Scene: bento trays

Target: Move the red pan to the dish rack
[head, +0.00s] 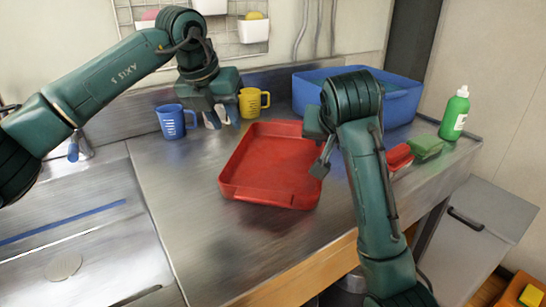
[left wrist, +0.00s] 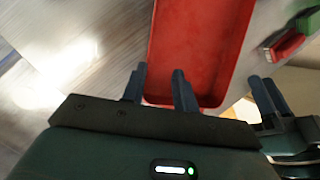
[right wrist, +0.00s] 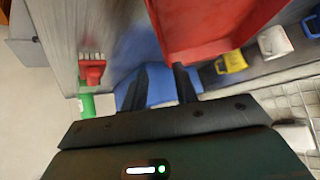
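The red pan (head: 290,196), a shallow rectangular tray, is at the middle of the metal counter; I cannot tell whether it touches the surface. My left gripper (head: 224,118) is at its far left corner. In the left wrist view its fingers (left wrist: 159,84) stand apart around the pan's side wall (left wrist: 156,60). My right gripper (head: 320,158) is at the pan's right side. In the right wrist view its fingers (right wrist: 160,80) stand apart, one close to the pan (right wrist: 205,45). A blue tub (head: 400,98) stands behind; I cannot tell whether it is the dish rack.
A blue mug (head: 172,122) and a yellow mug (head: 250,104) stand behind the left gripper. A red brush (head: 399,156), green sponge (head: 425,147) and green bottle (head: 455,115) are at the right. The sink (head: 70,225) is at the left. The front counter is clear.

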